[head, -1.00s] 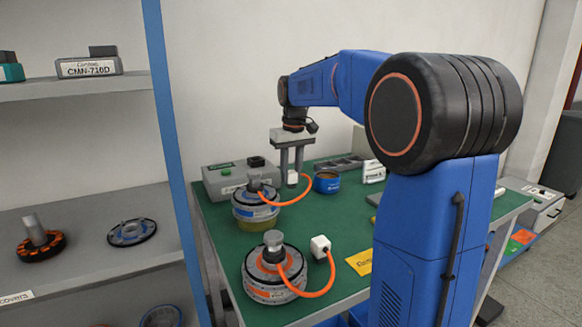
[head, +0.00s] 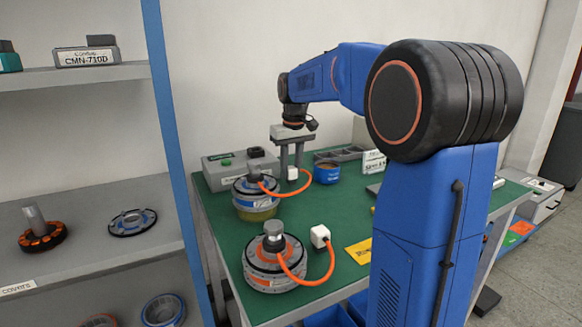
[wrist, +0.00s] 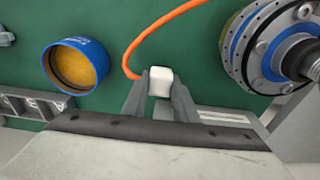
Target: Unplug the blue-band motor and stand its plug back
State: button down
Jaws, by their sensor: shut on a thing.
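The blue-band motor (head: 243,202) stands on the green bench top towards the back left, with a grey shaft cap on top. An orange cable (head: 304,189) runs from its top to a white plug (head: 292,173). My gripper (head: 291,167) points down just right of this motor and is shut on the plug. In the wrist view the plug (wrist: 160,81) sits between the two fingertips, with the cable (wrist: 140,45) beside it and the motor (wrist: 250,45) at the right. I cannot tell whether the plug touches anything beneath it.
An orange-band motor (head: 276,268) stands in front, its cable leading to a white plug (head: 320,236) on the bench. A grey box (head: 222,170) is behind the blue-band motor. A blue tub (head: 327,173) is close right of my gripper. A yellow card (head: 358,253) lies at the front.

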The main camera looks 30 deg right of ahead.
jog(key=shift+f, duration=0.15)
jog(key=shift+f, duration=0.5)
jog(key=shift+f, duration=0.25)
dwell(0.8)
jog(key=c, duration=1.3)
grip_release()
jog(key=shift+c, duration=0.2)
jog(key=shift+r, duration=0.1)
notch_tip(320, 180, up, 17)
jog(key=s, duration=0.2)
